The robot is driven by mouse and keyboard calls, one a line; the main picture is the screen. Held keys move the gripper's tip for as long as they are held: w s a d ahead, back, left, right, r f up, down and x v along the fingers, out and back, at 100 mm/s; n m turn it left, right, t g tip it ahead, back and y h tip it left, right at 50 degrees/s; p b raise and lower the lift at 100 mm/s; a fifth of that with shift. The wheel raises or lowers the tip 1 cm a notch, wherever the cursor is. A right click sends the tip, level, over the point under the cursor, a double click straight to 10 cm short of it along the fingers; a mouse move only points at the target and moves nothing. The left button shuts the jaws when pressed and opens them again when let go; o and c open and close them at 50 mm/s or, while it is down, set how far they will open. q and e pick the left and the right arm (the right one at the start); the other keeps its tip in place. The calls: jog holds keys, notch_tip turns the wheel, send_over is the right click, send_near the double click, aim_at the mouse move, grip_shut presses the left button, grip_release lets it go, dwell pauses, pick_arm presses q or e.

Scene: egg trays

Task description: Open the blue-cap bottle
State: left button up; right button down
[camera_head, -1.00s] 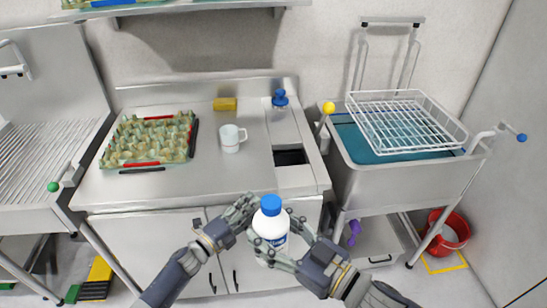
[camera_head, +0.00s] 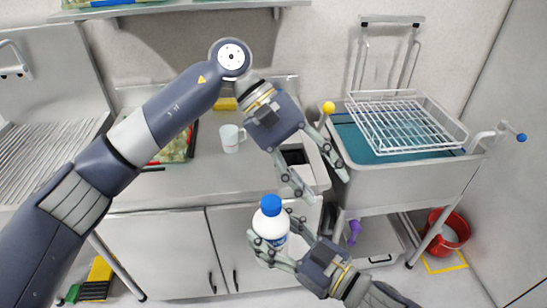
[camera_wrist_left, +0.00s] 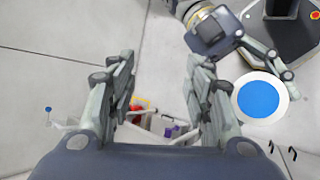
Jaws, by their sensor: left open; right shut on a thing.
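A white bottle (camera_head: 270,227) with a blue cap (camera_head: 271,205) stands upright in front of the counter, with the cap on. My right gripper (camera_head: 262,250) is shut around the bottle's body from the right, below the cap. My left gripper (camera_head: 325,184) is open and empty, pointing downward above and to the right of the bottle, apart from the cap. In the left wrist view, the blue cap (camera_wrist_left: 258,97) shows from above, outside and to the right of the open left fingers (camera_wrist_left: 158,75).
My left arm crosses the counter (camera_head: 190,182) and partly hides an egg tray (camera_head: 178,150). A white mug (camera_head: 231,139) stands on the counter.

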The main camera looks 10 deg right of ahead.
aim_at(273, 200)
pick_arm(q)
jog(key=a+r+m+t+y, duration=0.1)
jog(key=a+m+t+y, duration=0.1)
jog(key=a+r+m+t+y, duration=0.1)
jog(key=a+m+y, duration=0.1)
jog(key=m, duration=0.1)
jog(key=a+r+m+t+y, duration=0.2)
jog(key=a+m+y, duration=0.1)
jog(key=shift+s+t, duration=0.2)
jog(key=shift+t, duration=0.1)
jog(key=shift+a+r+m, duration=0.2)
jog(key=shift+a+m, duration=0.1)
jog(key=shift+a+f, duration=0.1)
jog(key=shift+f, duration=0.15)
notch_tip(273, 200, down, 7)
jog(key=shift+w+f, duration=0.1)
jog(key=shift+f, duration=0.05)
jog(key=c, duration=1.1)
